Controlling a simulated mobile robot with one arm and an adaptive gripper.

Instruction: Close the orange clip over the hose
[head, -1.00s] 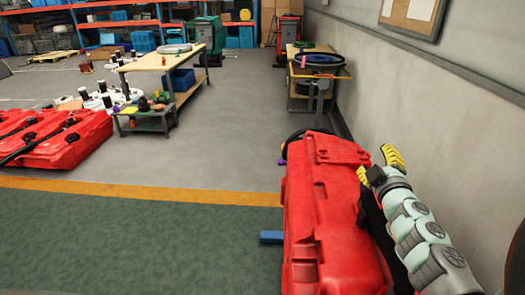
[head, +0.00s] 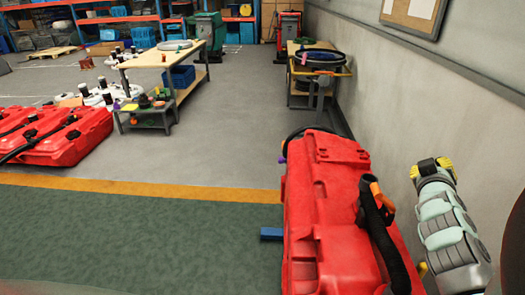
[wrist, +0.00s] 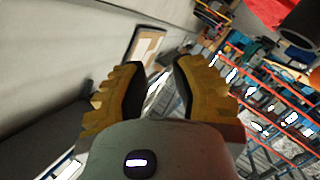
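The red tank (head: 325,230) stands in front of me in the head view. A black hose (head: 385,245) runs along its right side. The orange clip (head: 383,198) sits at the hose's upper end, with part of it sticking out to the right. I cannot tell whether it is latched. My gripper (head: 432,168) is right of the clip, apart from it and near the wall. In the wrist view, my gripper (wrist: 160,68) has two yellow ribbed fingers spread apart with nothing between them. A dark round end (wrist: 300,22), perhaps the hose, shows at the top right.
The wall (head: 430,110) runs close along the right, with a board (head: 412,14) on it. More red tanks (head: 60,140) lie on the floor at left. A worktable (head: 160,62) and a low cart (head: 147,115) stand farther back.

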